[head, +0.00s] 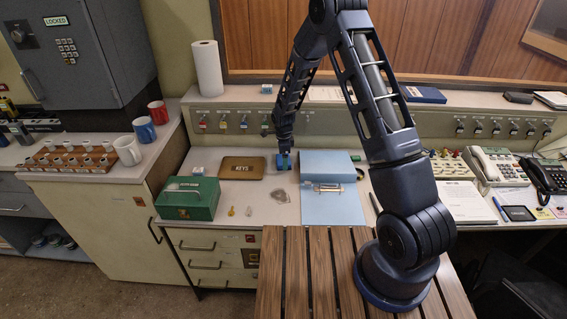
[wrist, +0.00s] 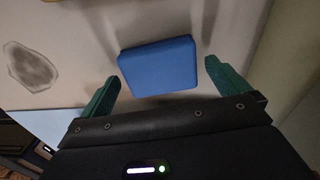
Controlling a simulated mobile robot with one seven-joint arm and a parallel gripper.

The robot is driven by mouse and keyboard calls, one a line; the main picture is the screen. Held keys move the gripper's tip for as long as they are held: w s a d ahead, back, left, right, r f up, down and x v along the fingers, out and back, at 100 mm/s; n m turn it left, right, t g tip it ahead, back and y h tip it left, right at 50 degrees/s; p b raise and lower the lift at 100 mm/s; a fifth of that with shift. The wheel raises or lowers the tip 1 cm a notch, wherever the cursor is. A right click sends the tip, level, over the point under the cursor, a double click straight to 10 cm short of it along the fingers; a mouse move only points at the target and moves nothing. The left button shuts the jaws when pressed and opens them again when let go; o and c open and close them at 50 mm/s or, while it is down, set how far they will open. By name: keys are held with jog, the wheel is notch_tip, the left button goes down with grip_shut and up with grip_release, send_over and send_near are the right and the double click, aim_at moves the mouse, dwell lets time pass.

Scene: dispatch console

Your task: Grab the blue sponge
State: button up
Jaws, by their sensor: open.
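The blue sponge (wrist: 158,66) is a flat blue block with rounded corners, lying on the pale desk top in the wrist view. My gripper (wrist: 160,88) is open, with one green finger toward each side of the sponge and the sponge a little ahead of the fingertips. Nothing is between the fingers. In the head view my gripper (head: 285,160) points down at the back of the desk, between the brown KEYS box and the blue binder. It mostly covers the sponge there, and I cannot tell the two apart well.
The brown KEYS box (head: 242,168) is left of my gripper, and the open blue binder (head: 329,205) is right of it. A green cash box (head: 188,198) stands further left. A grey stain (wrist: 32,66) marks the desk. A panel with hooks (head: 222,124) rises behind.

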jog(key=shift+f, duration=0.1)
jog(key=shift+c, duration=0.4)
jog(key=c, duration=0.8)
